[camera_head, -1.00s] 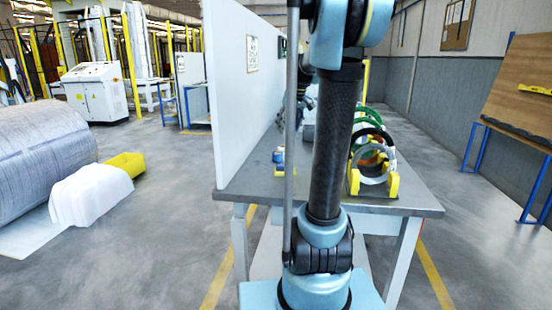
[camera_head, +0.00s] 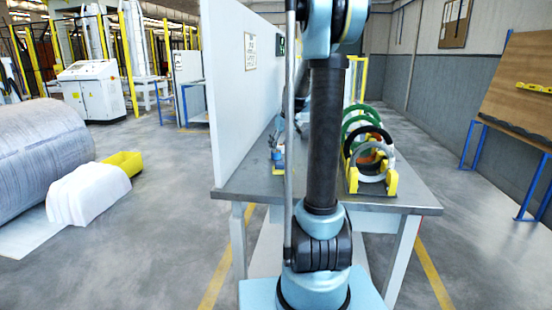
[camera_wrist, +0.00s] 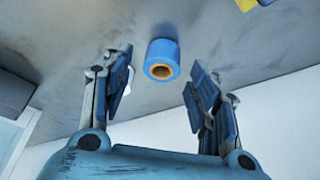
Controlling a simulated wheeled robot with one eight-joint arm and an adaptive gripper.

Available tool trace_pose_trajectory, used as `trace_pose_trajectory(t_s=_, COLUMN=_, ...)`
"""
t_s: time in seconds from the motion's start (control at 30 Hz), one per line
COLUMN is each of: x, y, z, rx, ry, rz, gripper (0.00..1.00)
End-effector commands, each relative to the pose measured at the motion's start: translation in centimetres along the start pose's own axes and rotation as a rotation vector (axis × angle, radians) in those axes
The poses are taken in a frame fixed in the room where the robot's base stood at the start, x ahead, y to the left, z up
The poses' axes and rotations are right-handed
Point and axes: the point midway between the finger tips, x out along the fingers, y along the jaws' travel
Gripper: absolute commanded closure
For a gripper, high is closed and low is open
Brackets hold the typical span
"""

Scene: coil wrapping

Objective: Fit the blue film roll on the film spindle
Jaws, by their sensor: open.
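The blue film roll (camera_wrist: 162,56) stands on the grey table top in the wrist view, with its brown core opening facing the camera. My gripper (camera_wrist: 161,77) is open, with one finger to the left of the roll and one to the right. The roll lies between and just beyond the fingertips, and no contact shows. In the head view my arm hides most of the gripper and the roll area. The film spindle cannot be made out in either view.
The grey workbench (camera_head: 400,197) carries a yellow rack (camera_head: 354,178) of green, black and grey rings at its right. A white partition (camera_head: 228,90) stands along the bench's left side. A wrapped coil (camera_head: 40,150) and white film pile (camera_head: 88,193) lie on the floor at left.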

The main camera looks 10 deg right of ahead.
Motion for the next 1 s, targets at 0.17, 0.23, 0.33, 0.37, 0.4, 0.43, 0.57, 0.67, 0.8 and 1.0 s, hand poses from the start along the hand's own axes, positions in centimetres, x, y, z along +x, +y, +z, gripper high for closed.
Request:
trace_pose_trajectory(t_s=0.17, x=1.1, y=0.0, z=-0.3, rx=-0.001, ry=0.000, rz=0.000, gripper=0.45)
trace_pose_trajectory(t_s=0.23, x=1.9, y=-0.1, z=-0.5, rx=-0.001, ry=0.000, rz=0.000, gripper=0.45)
trace_pose_trajectory(t_s=0.33, x=3.1, y=-0.1, z=-0.7, rx=0.000, ry=0.000, rz=0.000, gripper=0.45)
trace_pose_trajectory(t_s=0.37, x=3.5, y=-0.1, z=-0.7, rx=0.001, ry=0.000, rz=0.000, gripper=0.45)
trace_pose_trajectory(t_s=0.4, x=3.9, y=-0.1, z=-0.7, rx=0.001, ry=0.000, rz=0.000, gripper=0.45)
trace_pose_trajectory(t_s=0.43, x=4.2, y=-0.1, z=-0.7, rx=0.001, ry=0.000, rz=0.000, gripper=0.45)
trace_pose_trajectory(t_s=0.57, x=5.1, y=-0.1, z=-0.7, rx=0.001, ry=0.000, rz=0.000, gripper=0.45)
trace_pose_trajectory(t_s=0.67, x=5.2, y=0.0, z=-0.7, rx=0.001, ry=0.000, rz=0.000, gripper=0.45)
trace_pose_trajectory(t_s=0.8, x=5.2, y=0.0, z=-0.6, rx=0.002, ry=0.000, rz=0.001, gripper=0.45)
trace_pose_trajectory(t_s=1.0, x=5.2, y=0.1, z=-0.6, rx=0.002, ry=0.000, rz=0.001, gripper=0.81)
